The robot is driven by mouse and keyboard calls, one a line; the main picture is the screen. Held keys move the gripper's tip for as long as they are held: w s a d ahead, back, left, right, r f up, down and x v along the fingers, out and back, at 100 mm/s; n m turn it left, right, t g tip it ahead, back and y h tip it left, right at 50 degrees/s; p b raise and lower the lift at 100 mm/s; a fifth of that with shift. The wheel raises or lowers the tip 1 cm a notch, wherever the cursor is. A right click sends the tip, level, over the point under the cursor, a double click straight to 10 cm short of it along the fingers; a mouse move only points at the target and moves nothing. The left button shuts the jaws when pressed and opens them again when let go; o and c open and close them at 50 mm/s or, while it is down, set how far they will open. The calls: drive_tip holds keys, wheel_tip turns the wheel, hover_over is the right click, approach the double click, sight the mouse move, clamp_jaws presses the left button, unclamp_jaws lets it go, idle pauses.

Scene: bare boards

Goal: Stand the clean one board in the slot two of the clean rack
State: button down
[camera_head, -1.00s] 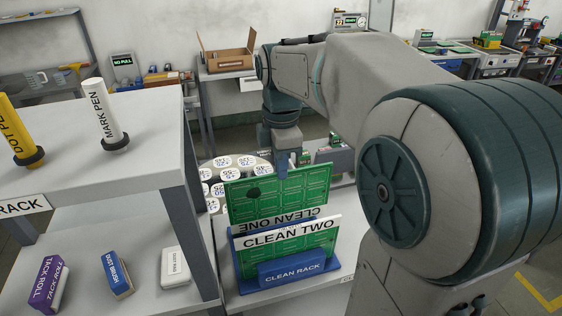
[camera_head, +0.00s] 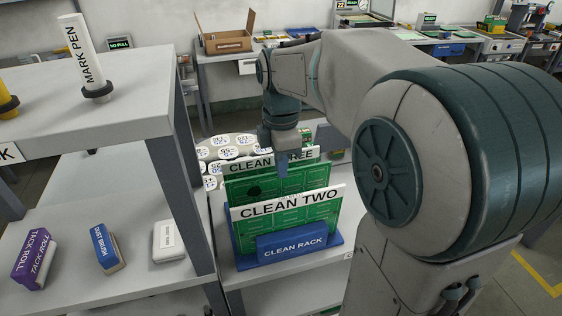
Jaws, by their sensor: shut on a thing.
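The clean one board (camera_head: 308,180) is a green circuit panel, upright behind the clean two board (camera_head: 290,208). Its lower part and its label are hidden by the clean two board. My gripper (camera_head: 282,170) is shut on its top edge. The blue clean rack (camera_head: 238,245) sits on the bench and holds the clean two board in front. A white label reading partly "CLEAN ...REE" (camera_head: 240,166) shows behind the held board. The slots are hidden, so I cannot tell whether the held board's bottom edge sits in one.
A grey shelf (camera_head: 90,125) at left carries a mark pen (camera_head: 82,55). Its lower level holds a tack roll (camera_head: 35,258) and other small boxes. White round-labelled items (camera_head: 215,150) stand behind the rack. My arm fills the right side.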

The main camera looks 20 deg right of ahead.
drive_tip(key=shift+f+b, duration=0.3)
drive_tip(key=shift+f, duration=0.15)
drive_tip(key=c, duration=1.5)
unclamp_jaws()
drive_tip(key=shift+r, duration=0.1)
drive_tip(key=shift+r, duration=0.1)
wheel_tip(320, 180, up, 14)
drive_tip(key=shift+f+p, duration=0.2)
drive_tip(key=shift+p, duration=0.2)
drive_tip(key=shift+r, duration=0.1)
wheel_tip(320, 180, up, 14)
drive_tip(key=p, duration=0.2)
drive_tip(key=shift+f+p, duration=0.2)
drive_tip(key=shift+p, duration=0.1)
